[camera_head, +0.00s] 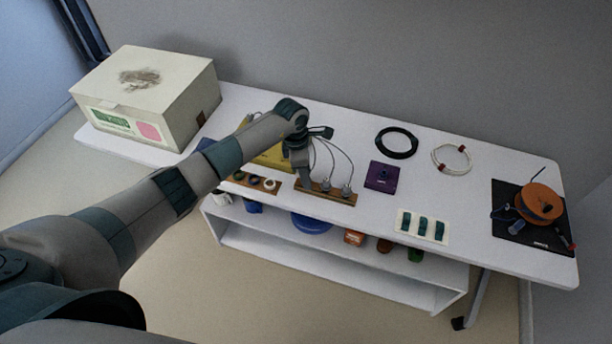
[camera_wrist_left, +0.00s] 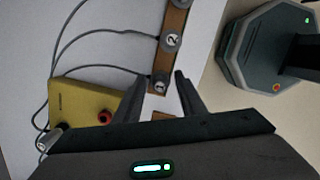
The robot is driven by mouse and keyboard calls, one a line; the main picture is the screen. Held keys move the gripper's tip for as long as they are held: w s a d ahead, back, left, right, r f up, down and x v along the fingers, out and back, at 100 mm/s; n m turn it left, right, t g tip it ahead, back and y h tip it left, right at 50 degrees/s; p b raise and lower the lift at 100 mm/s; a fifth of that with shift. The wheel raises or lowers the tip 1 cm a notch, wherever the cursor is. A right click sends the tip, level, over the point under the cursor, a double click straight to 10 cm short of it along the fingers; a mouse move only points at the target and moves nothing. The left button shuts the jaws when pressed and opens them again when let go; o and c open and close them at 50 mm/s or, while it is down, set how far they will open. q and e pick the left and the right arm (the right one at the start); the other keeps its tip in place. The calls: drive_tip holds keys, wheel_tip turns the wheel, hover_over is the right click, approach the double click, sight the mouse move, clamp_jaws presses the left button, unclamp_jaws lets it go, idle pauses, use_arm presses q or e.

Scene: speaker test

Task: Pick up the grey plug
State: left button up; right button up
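Several grey plugs stand in a row on a wooden strip (camera_head: 341,199) near the table's front edge. Two of them show in the head view, a middle plug (camera_head: 326,183) and a right plug (camera_head: 346,190). In the left wrist view the plugs carry number labels, plug 1 (camera_wrist_left: 160,84) and plug 2 (camera_wrist_left: 171,41), with dark cables running off. My left gripper (camera_wrist_left: 161,78) points down at the strip's left end. Its fingers are apart, on either side of plug 1, with gaps visible. In the head view my arm hides this plug. My right gripper is not in view.
A yellow box (camera_wrist_left: 84,107) with red and black knobs is beside the strip. A purple box (camera_head: 382,177), a black cable coil (camera_head: 397,142), a white cable coil (camera_head: 451,158) and an orange reel (camera_head: 540,201) lie further right. A large carton (camera_head: 150,90) stands left.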

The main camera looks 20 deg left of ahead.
use_arm(q)
drive_tip(key=shift+f, duration=0.3)
drive_tip(key=shift+c, duration=0.6)
drive_tip(key=c, duration=0.8)
drive_tip(key=shift+r, duration=0.1)
drive_tip(key=shift+w+r+b, duration=0.1)
drive_tip(key=shift+r+b, duration=0.3)
drive_tip(key=shift+r, duration=0.05)
drive_tip(key=r+b, duration=0.1)
drive_tip(key=d+r+b, duration=0.1)
drive_tip(key=r, duration=0.1)
drive_tip(key=shift+r, duration=0.15)
drive_tip(key=s+d+r+b, duration=0.3)
drive_tip(key=d+r, duration=0.3)
drive_tip(key=d, duration=0.4)
drive_tip(key=shift+s+r+b, duration=0.25)
drive_tip(key=shift+r+b, duration=0.1)
drive_tip(key=shift+b, duration=0.1)
